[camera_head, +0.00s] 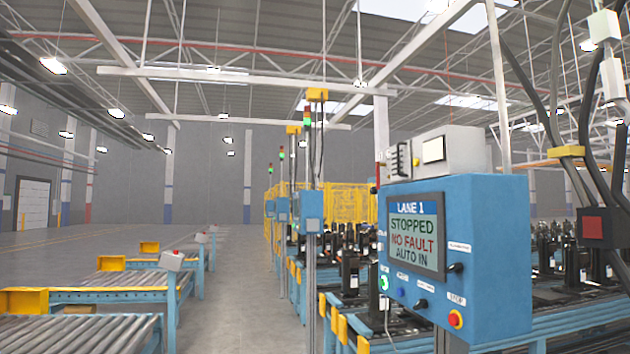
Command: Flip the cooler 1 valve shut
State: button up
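I cannot make out a cooler or a cooler 1 valve in this view. My gripper does not show either. The nearest equipment is a blue control box (490,262) at right of centre. Its screen (416,233) reads "LANE 1 STOPPED NO FAULT AUTO IN". Below and beside the screen are small knobs and buttons, with a red stop button (455,320) on a yellow base at lower right. Their small labels are hard to read.
Roller conveyors (70,332) with yellow end blocks run along the left. A grey floor aisle (238,285) lies open between them and the blue lanes of dark upright parts (350,270). Yellow fencing (352,206) stands behind. Dark cables and a black box (603,228) hang at right.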

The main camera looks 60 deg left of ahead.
aim_at(377, 164)
jog(key=i+j+u, duration=0.15)
jog(key=j+u, duration=0.3)
jog(key=i+j+u, duration=0.25)
jog(key=j+u, duration=0.2)
jog(key=i+j+u, duration=0.3)
jog(key=u, duration=0.15)
jog(key=i+j, duration=0.45)
jog(key=i, duration=0.15)
jog(key=i+j+u, duration=0.15)
jog(key=i+j, duration=0.3)
jog(key=i, duration=0.15)
